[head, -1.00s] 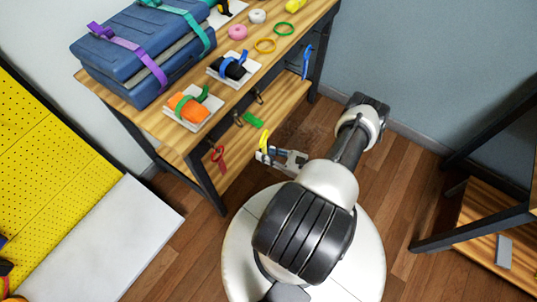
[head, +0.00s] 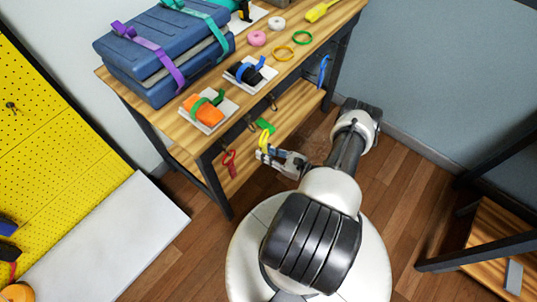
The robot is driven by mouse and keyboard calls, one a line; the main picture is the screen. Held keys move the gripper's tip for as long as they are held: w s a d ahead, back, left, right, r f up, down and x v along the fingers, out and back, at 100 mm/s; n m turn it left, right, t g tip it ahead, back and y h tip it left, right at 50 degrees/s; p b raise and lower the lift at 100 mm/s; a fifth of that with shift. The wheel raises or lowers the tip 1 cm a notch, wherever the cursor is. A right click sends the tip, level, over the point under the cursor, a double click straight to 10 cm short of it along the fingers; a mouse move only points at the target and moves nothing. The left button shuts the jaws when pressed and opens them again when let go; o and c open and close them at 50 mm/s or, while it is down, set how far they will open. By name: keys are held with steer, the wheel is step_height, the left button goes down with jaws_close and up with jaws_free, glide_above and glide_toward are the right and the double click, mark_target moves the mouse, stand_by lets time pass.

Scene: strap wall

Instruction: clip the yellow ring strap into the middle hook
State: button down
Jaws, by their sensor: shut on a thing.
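The yellow ring strap (head: 264,138) stands up from my gripper (head: 262,155) as a small loop, in the head view. My gripper is shut on its lower part, in front of the workbench's front side. The hooks are small dark shapes below the bench's front edge. The middle hook appears to be one of two bare ones, at left (head: 250,122) and right (head: 273,102); I cannot tell which. The yellow strap looks apart from both. A red strap (head: 229,162) hangs to the left and a blue strap (head: 323,71) to the right.
A green strap piece (head: 265,126) shows just behind the yellow strap, by the lower shelf (head: 280,130). The workbench (head: 225,140) bears blue cases (head: 165,60), strapped items and rings. A yellow pegboard (head: 50,150) stands left.

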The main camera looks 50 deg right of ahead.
steer(key=w+f, duration=0.2)
steer(key=w, duration=0.3)
steer(key=shift+w+a+f, duration=0.2)
steer(key=shift+a+f, duration=0.05)
steer(key=shift+f, duration=0.1)
stand_by(0.8)
stand_by(0.6)
steer(key=c, duration=1.4)
jaws_free()
steer(key=shift+o, duration=0.2)
